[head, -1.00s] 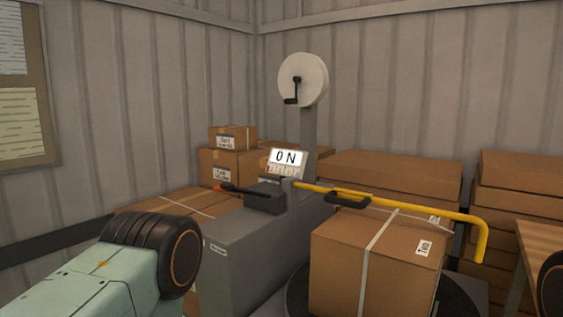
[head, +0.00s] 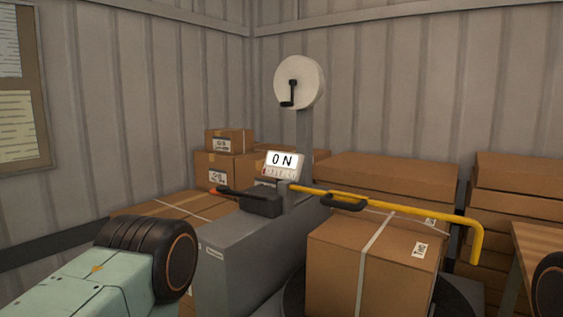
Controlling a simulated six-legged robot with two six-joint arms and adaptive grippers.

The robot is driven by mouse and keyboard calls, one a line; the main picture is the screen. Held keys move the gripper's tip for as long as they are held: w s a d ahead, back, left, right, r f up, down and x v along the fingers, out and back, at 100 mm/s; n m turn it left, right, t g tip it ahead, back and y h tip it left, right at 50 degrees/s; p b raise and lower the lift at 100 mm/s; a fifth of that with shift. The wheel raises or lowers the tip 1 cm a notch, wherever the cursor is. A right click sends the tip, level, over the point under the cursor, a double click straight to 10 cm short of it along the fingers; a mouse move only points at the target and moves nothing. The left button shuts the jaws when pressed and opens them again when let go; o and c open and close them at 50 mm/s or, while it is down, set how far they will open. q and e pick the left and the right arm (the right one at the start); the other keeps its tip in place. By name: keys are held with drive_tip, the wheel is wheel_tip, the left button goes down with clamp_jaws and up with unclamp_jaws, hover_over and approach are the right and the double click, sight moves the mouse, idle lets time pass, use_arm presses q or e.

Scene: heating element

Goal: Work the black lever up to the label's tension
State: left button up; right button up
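The black lever (head: 240,193) lies nearly flat on top of the grey machine (head: 240,238), with a small red tip at its left end. My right gripper is not in view.
A yellow bar (head: 400,207) with a black handle (head: 344,203) reaches over the strapped box. A white reel (head: 300,82) with a crank stands on a post behind. Stacked boxes (head: 385,180) fill the back, and a wooden table (head: 540,245) is at the right.

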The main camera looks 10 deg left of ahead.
use_arm(q)
clamp_jaws()
idle(1.2)
